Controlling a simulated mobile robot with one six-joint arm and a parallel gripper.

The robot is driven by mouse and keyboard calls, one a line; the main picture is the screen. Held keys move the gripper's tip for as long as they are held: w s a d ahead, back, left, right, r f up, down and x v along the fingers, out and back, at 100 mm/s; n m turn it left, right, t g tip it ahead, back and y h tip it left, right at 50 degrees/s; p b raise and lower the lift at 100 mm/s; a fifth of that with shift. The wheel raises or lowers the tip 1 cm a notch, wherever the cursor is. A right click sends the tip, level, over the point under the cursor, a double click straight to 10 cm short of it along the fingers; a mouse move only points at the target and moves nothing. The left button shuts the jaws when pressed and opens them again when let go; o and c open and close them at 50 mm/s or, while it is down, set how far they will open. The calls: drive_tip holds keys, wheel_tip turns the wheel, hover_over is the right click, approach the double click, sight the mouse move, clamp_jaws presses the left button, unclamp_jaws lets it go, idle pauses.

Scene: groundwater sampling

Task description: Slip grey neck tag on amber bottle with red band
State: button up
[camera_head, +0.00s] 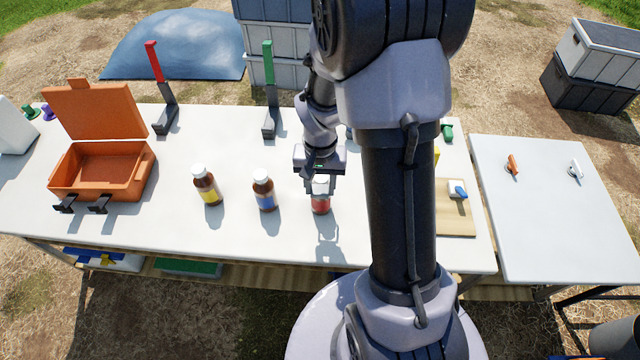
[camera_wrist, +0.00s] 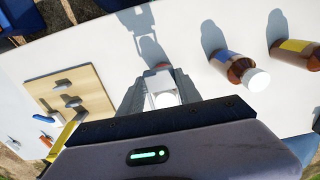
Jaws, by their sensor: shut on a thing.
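The amber bottle with the red band (camera_head: 320,205) stands upright on the white table, right of two other bottles. In the wrist view its red band (camera_wrist: 161,66) and white cap (camera_wrist: 166,100) show between the fingers. My gripper (camera_head: 320,182) points down over this bottle's top, its fingers on either side of the cap and neck. In the wrist view my gripper (camera_wrist: 160,88) is shut on a pale grey piece, the grey neck tag (camera_wrist: 162,83), at the bottle's top. I cannot tell whether the tag is around the neck or still above it.
Amber bottles with a blue band (camera_head: 264,196) and a yellow band (camera_head: 208,193) stand to the left. An open orange case (camera_head: 100,170) is farther left. Red (camera_head: 154,62) and green (camera_head: 268,62) uprights stand behind. A wooden board (camera_head: 453,222) lies right; a side table (camera_head: 555,225) adjoins.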

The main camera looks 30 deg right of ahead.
drive_tip(key=shift+f+b, duration=0.8)
drive_tip(key=shift+f, duration=0.25)
drive_tip(key=o, duration=1.1)
drive_tip(key=shift+c, duration=0.2)
wheel_tip(320, 180, up, 18)
drive_tip(key=p, duration=0.6)
drive_tip(key=shift+f, duration=0.25)
drive_tip(key=s+a+r+n+t+y+b, duration=0.2)
drive_tip(key=s+a+r+t+b, duration=0.3)
drive_tip(key=s+a, duration=0.8)
wheel_tip(320, 180, up, 2)
drive_tip(key=shift+s+a+r+t+b, duration=0.2)
drive_tip(key=shift+s+a+t+b, duration=0.05)
drive_tip(key=shift+a+t+b, duration=0.2)
